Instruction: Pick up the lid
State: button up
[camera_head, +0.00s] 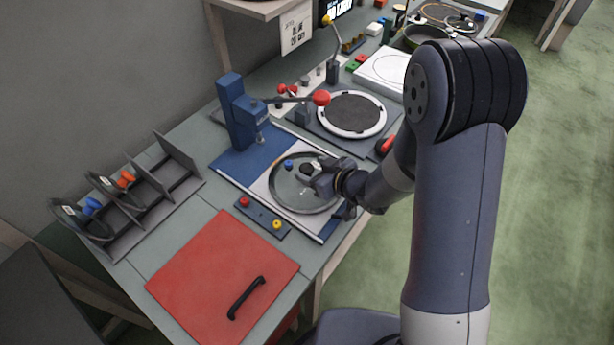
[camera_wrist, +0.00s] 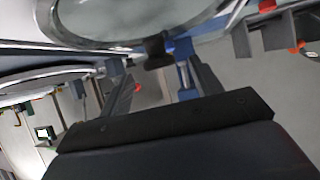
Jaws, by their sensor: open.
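The lid (camera_head: 281,195) is a round, clear disc with a pale rim, lying on the white and blue panel of the bench. In the wrist view the lid (camera_wrist: 120,22) fills the top, with a short black knob (camera_wrist: 156,50) at its edge in the picture. My gripper (camera_head: 313,172) is over the lid's upper right part in the head view. In the wrist view my gripper (camera_wrist: 156,82) has its two fingers spread apart, with the knob just past the gap between them. I cannot tell whether the fingers touch the lid.
A blue press-like stand (camera_head: 240,120) with a red-ended lever (camera_head: 321,98) rises behind the lid. A button box (camera_head: 262,217) lies in front. A round burner (camera_head: 351,114) is behind right.

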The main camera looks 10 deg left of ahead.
aim_at(307, 167)
jog(key=shift+p+x, duration=0.75)
jog(key=shift+x, duration=1.85)
jog(key=shift+f, duration=0.1)
jog(key=shift+c, duration=0.2)
jog(key=c, duration=1.2)
grip_shut()
